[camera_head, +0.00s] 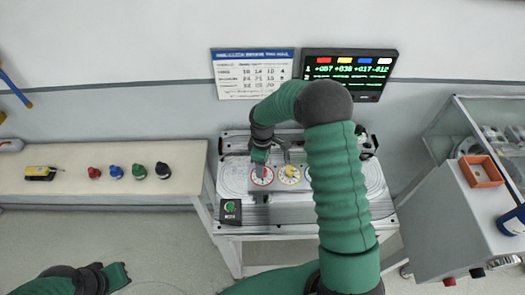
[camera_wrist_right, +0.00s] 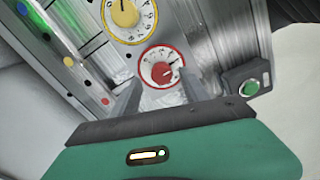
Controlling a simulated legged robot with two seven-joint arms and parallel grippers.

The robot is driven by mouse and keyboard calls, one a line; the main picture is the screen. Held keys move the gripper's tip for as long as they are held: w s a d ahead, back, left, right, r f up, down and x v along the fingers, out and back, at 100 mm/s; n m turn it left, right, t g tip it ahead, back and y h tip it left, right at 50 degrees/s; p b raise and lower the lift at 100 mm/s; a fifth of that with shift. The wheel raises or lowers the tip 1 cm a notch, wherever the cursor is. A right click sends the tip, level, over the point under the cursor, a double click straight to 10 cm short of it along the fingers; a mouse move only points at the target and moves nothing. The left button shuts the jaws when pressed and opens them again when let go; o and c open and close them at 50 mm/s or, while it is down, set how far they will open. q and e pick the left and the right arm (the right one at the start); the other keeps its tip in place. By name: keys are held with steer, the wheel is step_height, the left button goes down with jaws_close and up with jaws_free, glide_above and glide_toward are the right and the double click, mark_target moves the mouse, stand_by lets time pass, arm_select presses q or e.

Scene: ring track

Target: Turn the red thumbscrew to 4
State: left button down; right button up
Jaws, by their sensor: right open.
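The red thumbscrew (camera_wrist_right: 161,72) sits in the middle of a white dial with a red rim (camera_wrist_right: 142,66). This dial also shows in the head view (camera_head: 262,176), at the left of the metal panel. The numbers on it are too small to read surely. My right gripper (camera_wrist_right: 160,94) is open, its fingers apart on either side below the dial in the wrist view.
A yellow dial (camera_head: 290,174) is beside the red one. A green button box (camera_head: 230,211) stands at the panel's front left. A dark screen (camera_head: 348,74) shows coloured number readings. Spare knobs lie on the left bench (camera_head: 50,186). My right arm hides part of the panel.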

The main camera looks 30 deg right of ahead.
step_height(320, 180, up, 14)
steer(key=b, duration=0.1)
steer(key=s+a+f+m+t+b, duration=0.1)
steer(key=s+a+f+m, duration=0.2)
steer(key=s, duration=0.5)
steer(key=s+a+f+m+t+b, duration=0.1)
steer(key=s+a+f+m, duration=0.2)
steer(key=s+a+m, duration=0.2)
steer(key=s+a, duration=0.3)
steer(key=shift+a+t, duration=0.25)
steer(key=shift+t, duration=0.05)
steer(key=shift+s, duration=0.2)
steer(key=shift+a, duration=0.25)
steer(key=shift+d, duration=0.2)
